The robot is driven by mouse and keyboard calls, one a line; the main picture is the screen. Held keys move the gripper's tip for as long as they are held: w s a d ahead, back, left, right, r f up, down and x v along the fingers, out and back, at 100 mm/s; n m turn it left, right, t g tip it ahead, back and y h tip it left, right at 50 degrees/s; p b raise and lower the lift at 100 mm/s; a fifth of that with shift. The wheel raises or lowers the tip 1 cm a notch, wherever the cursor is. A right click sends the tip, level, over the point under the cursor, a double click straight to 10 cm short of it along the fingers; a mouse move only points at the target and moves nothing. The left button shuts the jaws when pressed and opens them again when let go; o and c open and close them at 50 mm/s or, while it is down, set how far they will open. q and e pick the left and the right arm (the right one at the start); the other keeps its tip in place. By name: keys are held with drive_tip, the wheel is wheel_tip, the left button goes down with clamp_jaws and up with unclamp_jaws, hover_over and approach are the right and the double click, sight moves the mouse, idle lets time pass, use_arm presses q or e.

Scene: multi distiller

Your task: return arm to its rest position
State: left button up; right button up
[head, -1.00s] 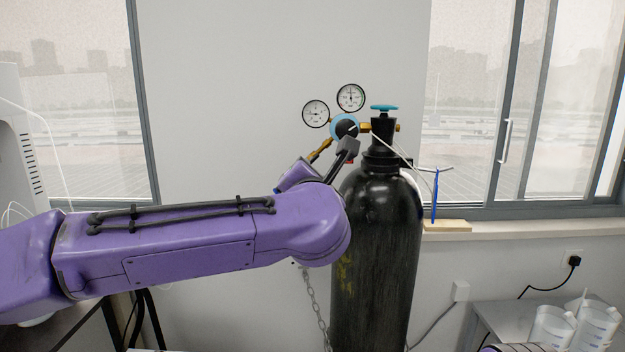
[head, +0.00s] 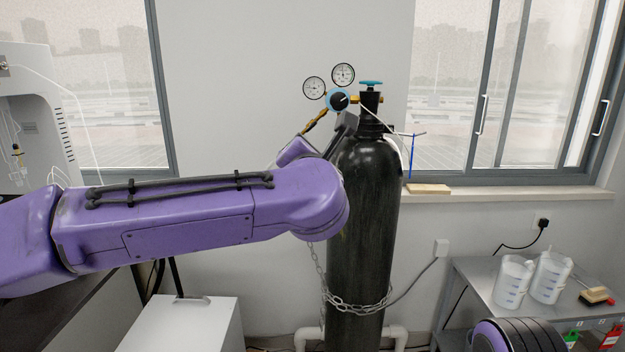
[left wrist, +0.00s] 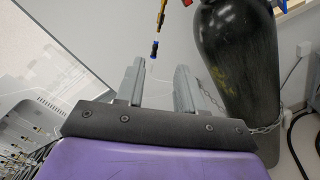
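My left arm reaches in from the left in the head view, and its gripper (head: 345,124) is partly hidden behind the wrist, in front of the gas cylinder's regulator. In the left wrist view the left gripper (left wrist: 158,82) shows two grey fingers spread apart with nothing between them. The black gas cylinder (head: 362,230) stands upright behind the arm, with a blue valve knob (head: 371,84) on top and a regulator knob (head: 338,99) beside two round gauges. The cylinder also shows in the left wrist view (left wrist: 240,60), right of the fingers. My right gripper is not visible.
A chain (head: 358,306) holds the cylinder at the wall. A white box (head: 185,325) stands below the left arm. A grey side table (head: 480,275) at right carries plastic beakers (head: 513,281). A white machine (head: 35,120) stands at far left.

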use_arm(q)
drive_tip(key=s+a+f+m+g, duration=0.2)
drive_tip(key=f+m, duration=0.3)
drive_tip(key=f, duration=0.8)
drive_tip(key=s+a+f+m+g+h, duration=0.15)
drive_tip(key=f+m, duration=0.35)
drive_tip(key=f, duration=0.9)
drive_tip(key=s+a+f+m+g, duration=0.25)
drive_tip(key=f+m, duration=0.25)
drive_tip(key=f, duration=0.8)
drive_tip(key=s+a+f+m+g+y, duration=0.1)
drive_tip(key=s+a+f+m+g, duration=0.1)
drive_tip(key=s+a+f, duration=0.45)
drive_tip(key=s+a+f+m+g+y, duration=0.1)
drive_tip(key=s+a+f+g, duration=0.15)
drive_tip(key=s+f, duration=0.55)
drive_tip(key=s+a+f+m+g+y, duration=0.1)
drive_tip(key=s+a+f+g, duration=0.1)
drive_tip(key=s+a+f, duration=0.2)
drive_tip(key=s+a+f+m+g+y, duration=0.1)
drive_tip(key=s+a+f, duration=0.4)
drive_tip(key=s+a, duration=0.6)
drive_tip(key=s+g+y, duration=0.1)
drive_tip(key=s, duration=0.3)
drive_tip(key=shift+s+f, duration=0.2)
drive_tip(key=shift+s, duration=0.15)
